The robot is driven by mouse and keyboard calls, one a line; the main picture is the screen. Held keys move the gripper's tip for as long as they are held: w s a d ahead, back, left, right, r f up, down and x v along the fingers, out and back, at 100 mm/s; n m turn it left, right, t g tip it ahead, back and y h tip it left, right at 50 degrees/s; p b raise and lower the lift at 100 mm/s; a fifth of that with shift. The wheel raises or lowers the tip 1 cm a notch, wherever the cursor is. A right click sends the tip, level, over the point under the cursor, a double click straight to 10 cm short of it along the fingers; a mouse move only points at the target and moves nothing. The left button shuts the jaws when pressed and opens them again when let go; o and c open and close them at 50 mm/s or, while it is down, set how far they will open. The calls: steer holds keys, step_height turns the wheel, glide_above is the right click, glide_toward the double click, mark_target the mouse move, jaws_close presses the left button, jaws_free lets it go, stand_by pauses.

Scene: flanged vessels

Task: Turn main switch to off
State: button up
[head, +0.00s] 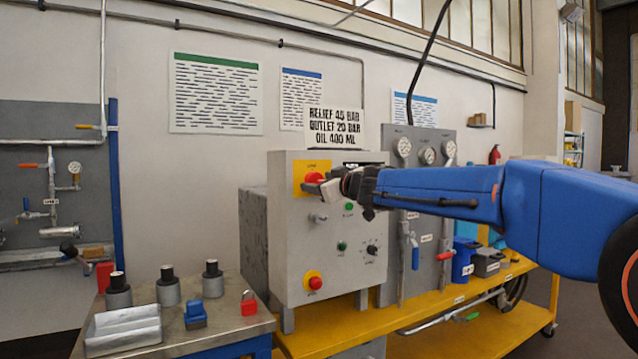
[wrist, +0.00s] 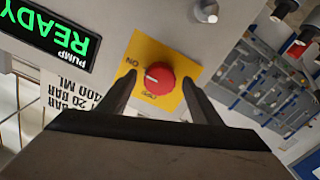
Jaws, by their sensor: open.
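The main switch is a red round knob (wrist: 158,79) on a yellow plate (wrist: 183,68) marked ON and OFF in the wrist view. A white mark on the knob points left in that view, toward the ON side. In the head view the knob (head: 314,177) is at the upper left of the grey cabinet front (head: 300,240). My gripper (wrist: 160,80) is open, with one finger on each side of the knob. I cannot tell whether the fingers touch it. In the head view my gripper (head: 322,187) partly overlaps the plate.
A display (wrist: 45,30) reading READY sits beside the switch. Below the switch are a small key-like fitting (head: 318,217), green buttons, a black dial (head: 372,250) and a red button on yellow (head: 313,282). A metal table (head: 215,330) stands at the lower left.

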steer(key=shift+w+a, duration=0.2)
steer(key=shift+w, duration=0.1)
steer(key=c, duration=1.1)
steer(key=shift+o, duration=0.2)
